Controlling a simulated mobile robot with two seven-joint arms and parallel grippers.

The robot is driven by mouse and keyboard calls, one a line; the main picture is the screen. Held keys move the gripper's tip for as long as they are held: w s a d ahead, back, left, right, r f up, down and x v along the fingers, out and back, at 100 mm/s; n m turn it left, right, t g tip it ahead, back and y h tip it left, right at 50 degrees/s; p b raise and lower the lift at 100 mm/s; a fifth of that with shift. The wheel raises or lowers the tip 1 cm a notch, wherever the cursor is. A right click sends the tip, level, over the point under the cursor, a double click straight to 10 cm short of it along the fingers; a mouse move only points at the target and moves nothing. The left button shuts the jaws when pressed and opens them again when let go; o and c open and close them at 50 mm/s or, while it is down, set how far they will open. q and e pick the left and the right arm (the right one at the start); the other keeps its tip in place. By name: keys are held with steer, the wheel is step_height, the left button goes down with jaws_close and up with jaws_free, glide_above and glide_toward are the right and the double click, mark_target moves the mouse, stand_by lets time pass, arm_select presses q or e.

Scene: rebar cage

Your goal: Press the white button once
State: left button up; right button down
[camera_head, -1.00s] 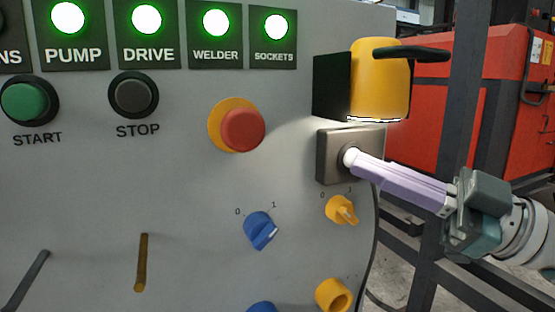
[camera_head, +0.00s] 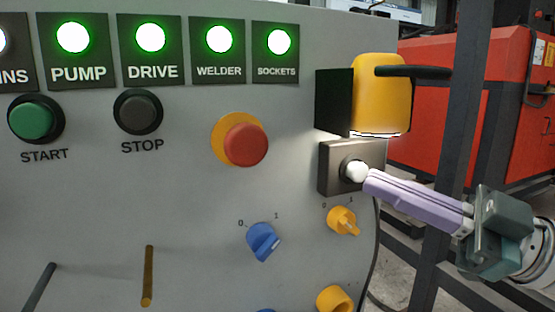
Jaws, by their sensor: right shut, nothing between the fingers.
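The white button (camera_head: 356,171) is a small round knob on a dark grey square box (camera_head: 330,168) at the right side of the panel, below a yellow lamp-like fitting. My right gripper (camera_head: 370,183) comes in from the right with long lilac fingers. It is shut and empty. Its tips are close to the right side of the button; whether they touch it I cannot tell. The button stands out from its box and shows clearly. My left gripper is not in view.
The grey panel (camera_head: 190,210) carries a red emergency knob (camera_head: 245,145), a green start button (camera_head: 33,119), a dark stop button (camera_head: 138,111), a blue switch (camera_head: 263,242) and a yellow switch (camera_head: 343,220). A yellow fitting (camera_head: 380,92) juts out above the box. A dark post (camera_head: 462,100) stands behind my arm.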

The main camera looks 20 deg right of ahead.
steer(key=shift+s, duration=0.15)
steer(key=s+p, duration=0.3)
steer(key=s, duration=0.2)
steer(key=shift+d, duration=0.2)
stand_by(0.3)
stand_by(0.6)
